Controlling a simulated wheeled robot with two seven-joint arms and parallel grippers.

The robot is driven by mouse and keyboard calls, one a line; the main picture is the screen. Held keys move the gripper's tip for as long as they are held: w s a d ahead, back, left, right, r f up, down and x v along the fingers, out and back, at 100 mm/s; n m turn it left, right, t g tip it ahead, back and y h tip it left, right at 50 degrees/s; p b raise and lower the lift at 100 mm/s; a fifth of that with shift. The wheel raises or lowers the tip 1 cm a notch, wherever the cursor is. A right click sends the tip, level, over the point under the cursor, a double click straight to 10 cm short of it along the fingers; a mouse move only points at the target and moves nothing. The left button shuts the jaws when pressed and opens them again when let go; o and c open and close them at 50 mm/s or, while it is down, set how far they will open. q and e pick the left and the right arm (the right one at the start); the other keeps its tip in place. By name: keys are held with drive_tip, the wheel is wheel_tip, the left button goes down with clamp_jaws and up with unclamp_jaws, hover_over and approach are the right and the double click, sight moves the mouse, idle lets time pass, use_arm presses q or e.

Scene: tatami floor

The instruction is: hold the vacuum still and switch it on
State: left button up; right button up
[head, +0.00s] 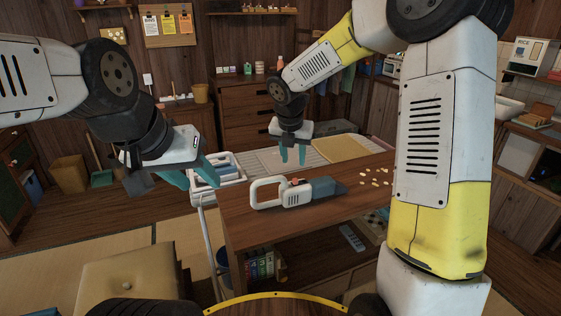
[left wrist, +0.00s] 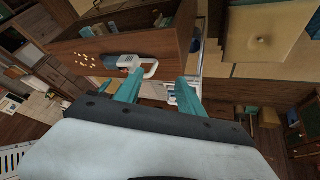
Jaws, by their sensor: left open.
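The handheld vacuum (head: 322,189) lies on the wooden table (head: 240,215). It has a white looped handle at its left end, a grey-blue nozzle end at the right and a small orange-red part on top. In the left wrist view the vacuum (left wrist: 118,61) lies beyond the fingertips, its handle nearest them. My left gripper (head: 194,177) is open and empty, in the air left of the handle; its teal fingers also show in the left wrist view (left wrist: 159,85). My right gripper (head: 293,156) points down beyond the vacuum, fingers apart with nothing between them.
Small yellowish bits (head: 374,178) are scattered on the table right of the vacuum. A white rack (head: 229,172) stands at the table's left end, near my left gripper. A tan cushioned stool (head: 130,285) is at the front left. Books (head: 262,267) stand under the tabletop.

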use_arm(q)
drive_tip(key=w+d+f+t+h, duration=0.15)
drive_tip(key=w+d+f, duration=0.25)
drive_tip(key=w+d, duration=0.5)
drive_tip(key=t+y, duration=0.3)
hover_over(253, 193)
drive_tip(key=s+d, duration=0.4)
drive_tip(key=s, duration=0.1)
wheel_tip(253, 193, down, 13)
drive_tip(key=f, duration=0.2)
drive_tip(key=a+f+t+y, duration=0.1)
drive_tip(key=w+a+f+y, duration=0.1)
drive_tip(key=f, duration=0.1)
drive_tip(key=shift+w+a+f+n+t, duration=0.15)
drive_tip(key=shift+f+n+t, duration=0.1)
drive_tip(key=shift+f+n, duration=0.15)
drive_tip(key=shift+w+a+f+n+t+y, duration=0.15)
drive_tip(key=shift+w+a+n+t+y, duration=0.2)
drive_tip(key=shift+a+n+t, duration=0.2)
drive_tip(key=shift+x, duration=3.75)
clamp_jaws()
